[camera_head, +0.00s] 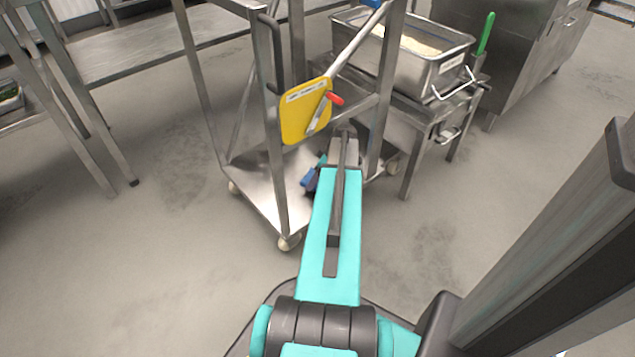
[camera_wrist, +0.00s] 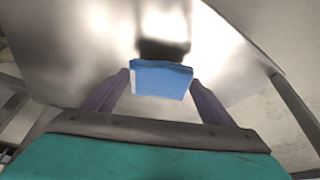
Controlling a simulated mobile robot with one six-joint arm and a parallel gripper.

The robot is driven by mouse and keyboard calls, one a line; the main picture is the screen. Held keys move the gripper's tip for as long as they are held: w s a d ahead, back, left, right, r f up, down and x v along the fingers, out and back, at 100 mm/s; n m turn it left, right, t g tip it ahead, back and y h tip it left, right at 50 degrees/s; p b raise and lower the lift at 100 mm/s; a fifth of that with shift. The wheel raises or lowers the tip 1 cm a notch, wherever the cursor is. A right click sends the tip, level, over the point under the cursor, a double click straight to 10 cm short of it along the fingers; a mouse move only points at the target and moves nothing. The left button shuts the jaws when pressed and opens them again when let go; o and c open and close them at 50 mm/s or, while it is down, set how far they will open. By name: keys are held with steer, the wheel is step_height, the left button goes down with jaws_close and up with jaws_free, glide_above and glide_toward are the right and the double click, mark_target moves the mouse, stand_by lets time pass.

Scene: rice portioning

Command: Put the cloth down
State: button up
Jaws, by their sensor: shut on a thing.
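The blue cloth (camera_wrist: 162,82) is a folded, flat-looking pad held between the two fingers of my gripper (camera_wrist: 160,78) in the wrist view. My gripper is shut on it. A dark shadow lies on the shiny metal just beyond the cloth; I cannot tell whether the cloth touches that metal. In the head view a small blue patch (camera_head: 310,180) shows beside my arm, over the trolley's lower shelf (camera_head: 262,188). My arm hides most of the gripper there.
The steel trolley's upright posts (camera_head: 278,130) stand close around my arm. A yellow board (camera_head: 306,112) with a red-handled tool hangs on the trolley. A steel pan (camera_head: 425,62) of rice stands on a low stand behind right.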

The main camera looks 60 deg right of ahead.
steer(key=shift+f+b, duration=0.35)
steer(key=shift+f, duration=1)
steer(key=shift+f, duration=0.1)
steer(key=o, duration=1)
steer(key=p+v, duration=0.5)
steer(key=v, duration=0.7)
